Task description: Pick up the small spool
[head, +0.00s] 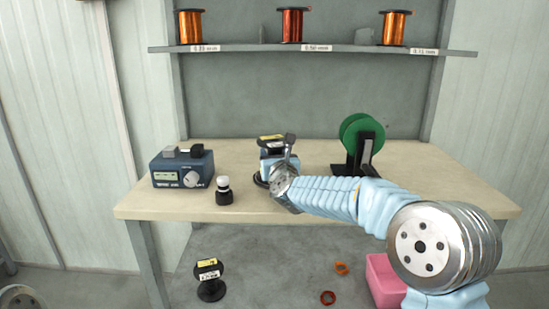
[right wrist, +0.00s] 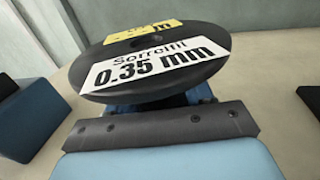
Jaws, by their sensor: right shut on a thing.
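A small black spool (head: 270,139) with a yellow and white label is at the middle of the table. In the right wrist view its top flange (right wrist: 150,60) is close up, and the label reads "Sorrelfil 0.35 mm". My right gripper (head: 277,158) is shut on this spool just below the top flange. The fingertips and the spool's core are mostly hidden. A dark lower rim shows near the tabletop; I cannot tell whether it touches. My left gripper is not in view.
A blue meter box (head: 182,168) and a small black-and-white bottle (head: 223,190) stand left on the table (head: 440,190). A green wheel on a black stand (head: 362,140) is right. Copper spools (head: 292,25) line the shelf. Below are another black spool (head: 209,280) and a pink bin (head: 384,284).

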